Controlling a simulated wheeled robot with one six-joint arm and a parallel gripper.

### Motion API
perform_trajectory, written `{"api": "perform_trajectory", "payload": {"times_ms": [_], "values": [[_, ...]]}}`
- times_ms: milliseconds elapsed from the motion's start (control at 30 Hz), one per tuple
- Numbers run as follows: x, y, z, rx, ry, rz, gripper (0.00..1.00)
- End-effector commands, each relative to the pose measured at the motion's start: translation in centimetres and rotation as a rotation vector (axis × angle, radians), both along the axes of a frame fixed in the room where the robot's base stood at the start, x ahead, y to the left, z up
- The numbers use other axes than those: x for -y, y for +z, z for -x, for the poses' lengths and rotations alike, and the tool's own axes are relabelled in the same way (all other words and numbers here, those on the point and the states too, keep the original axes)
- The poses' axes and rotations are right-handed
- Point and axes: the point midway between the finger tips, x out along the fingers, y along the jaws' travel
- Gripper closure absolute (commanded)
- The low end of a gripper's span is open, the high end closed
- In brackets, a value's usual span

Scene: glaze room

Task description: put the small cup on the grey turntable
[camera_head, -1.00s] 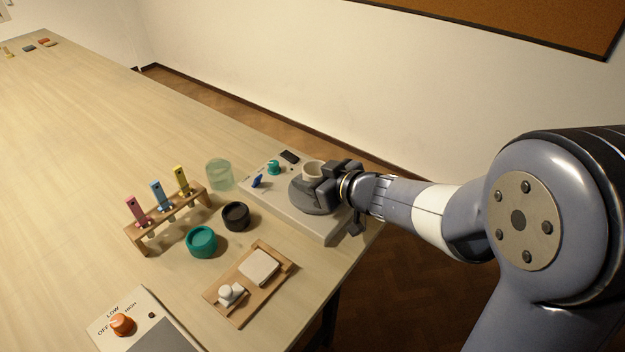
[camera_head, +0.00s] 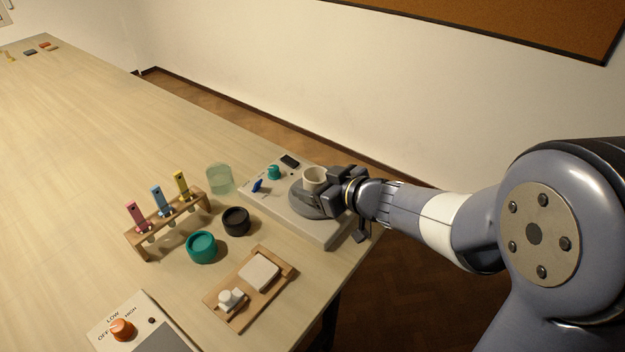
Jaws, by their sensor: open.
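The small cream cup (camera_head: 314,178) stands upright on the grey turntable (camera_head: 306,206), which is the round disc on top of a pale machine base (camera_head: 290,220). My gripper (camera_head: 331,190) is open at the right side of the cup, with its dark jaws over the right part of the turntable. The jaws hide part of the disc. I cannot tell whether a jaw still touches the cup.
On the base are a teal knob (camera_head: 274,172) and a blue lever (camera_head: 257,185). Left of it stand a glass jar (camera_head: 220,179), a black bowl (camera_head: 236,221), a teal bowl (camera_head: 201,247) and a rack (camera_head: 170,222). A wooden tray (camera_head: 238,317) lies in front.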

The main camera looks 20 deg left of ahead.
Motion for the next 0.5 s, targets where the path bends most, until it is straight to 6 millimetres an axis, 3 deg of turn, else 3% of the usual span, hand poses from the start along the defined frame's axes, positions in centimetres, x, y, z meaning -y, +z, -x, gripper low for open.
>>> {"api": "perform_trajectory", "payload": {"times_ms": [300,500], "values": [[5.5,2.9,3.2,0.003,-0.005,0.0,0.31],[7.7,3.9,4.6,0.001,-0.004,0.0,0.31]]}}
